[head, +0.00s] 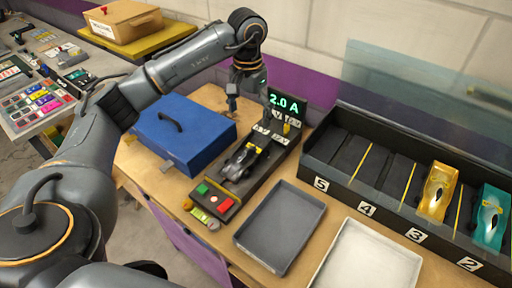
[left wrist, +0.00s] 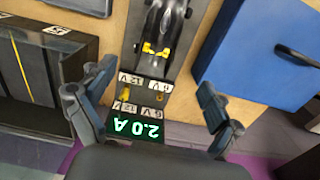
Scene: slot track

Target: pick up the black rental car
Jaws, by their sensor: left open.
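The black car (head: 240,163) sits on a dark test stand (head: 262,165) on the wooden table, behind the stand's red and green buttons. In the left wrist view the black car (left wrist: 162,22) shows at the top, partly cut off by the frame edge, with yellow parts at its near end. My left gripper (head: 233,108) is above the back of the table, near the lit "2.0 A" display. In the left wrist view the left gripper (left wrist: 148,108) is open and empty, its fingers apart over the stand's display end, clear of the car. My right gripper is not in view.
A blue toolbox (head: 185,138) stands left of the stand. A dark grey tray (head: 280,228) and a white tray (head: 362,258) lie at the front right. A black rack (head: 335,160) with numbered slots holds a yellow car (head: 437,192) and a teal car (head: 490,220).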

